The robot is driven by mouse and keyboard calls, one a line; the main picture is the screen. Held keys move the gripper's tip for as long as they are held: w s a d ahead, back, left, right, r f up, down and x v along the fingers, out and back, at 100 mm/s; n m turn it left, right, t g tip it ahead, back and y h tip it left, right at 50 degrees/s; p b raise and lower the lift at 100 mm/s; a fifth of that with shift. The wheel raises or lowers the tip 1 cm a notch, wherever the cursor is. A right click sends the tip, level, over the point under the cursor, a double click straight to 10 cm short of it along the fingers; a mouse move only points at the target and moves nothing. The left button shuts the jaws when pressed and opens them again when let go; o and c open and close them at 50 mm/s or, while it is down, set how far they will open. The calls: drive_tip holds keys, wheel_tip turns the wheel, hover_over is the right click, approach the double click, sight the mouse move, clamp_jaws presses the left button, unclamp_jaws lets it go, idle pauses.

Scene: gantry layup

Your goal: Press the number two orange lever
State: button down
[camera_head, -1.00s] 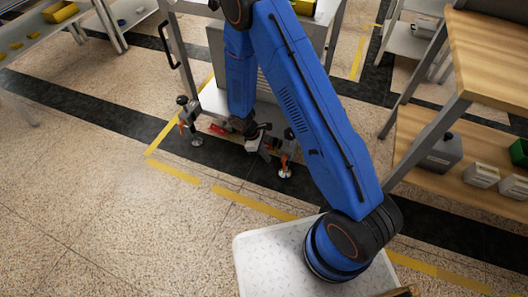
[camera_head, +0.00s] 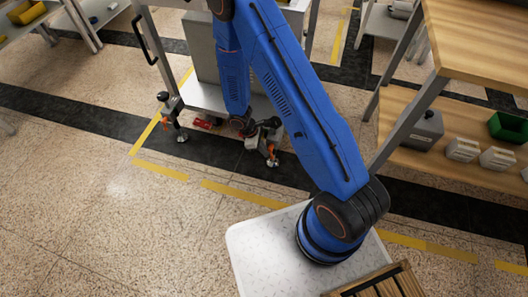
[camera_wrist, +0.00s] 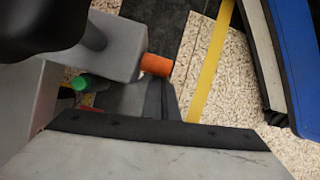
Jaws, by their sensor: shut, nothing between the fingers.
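The grey cart (camera_head: 205,95) stands in front of me, with a caster assembly at each near corner. The left one carries an orange lever (camera_head: 177,124); the right one carries another orange lever (camera_head: 271,152). No number is readable on either. My gripper (camera_head: 262,137) is low at the right assembly, shut and empty. In the wrist view an orange lever end (camera_wrist: 156,65) sticks out of a grey housing (camera_wrist: 105,50). Dark fingertips (camera_wrist: 160,98) show just below it, close to it in the picture; I cannot tell whether they touch.
A green round part (camera_wrist: 80,83) shows left of the lever in the wrist view. A wooden-topped workbench (camera_head: 490,40) with bins stands at the right. A slatted wooden crate (camera_head: 375,284) is at the bottom. Open floor lies to the left.

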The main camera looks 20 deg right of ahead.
sight(273, 157)
drive_tip(key=shift+s+d+f+g+h, duration=0.1)
drive_tip(key=shift+f+g+h, duration=0.1)
drive_tip(key=shift+g+h, duration=0.2)
drive_tip(key=g+h, duration=0.2)
drive_tip(key=h, duration=0.1)
drive_tip(key=s+d+g+h, duration=0.1)
drive_tip(key=g+h, duration=0.1)
drive_tip(key=h, duration=0.1)
drive_tip(key=d+f+g+h, duration=0.1)
drive_tip(key=g+h, duration=0.1)
drive_tip(key=h, duration=0.1)
drive_tip(key=shift+s+d, duration=0.15)
drive_tip(key=shift+s, duration=0.15)
drive_tip(key=shift+s+d+r, duration=0.2)
drive_tip(key=shift+d+r, duration=0.05)
idle(0.3)
drive_tip(key=shift+s+d, duration=0.1)
drive_tip(key=shift+d, duration=0.05)
idle(0.4)
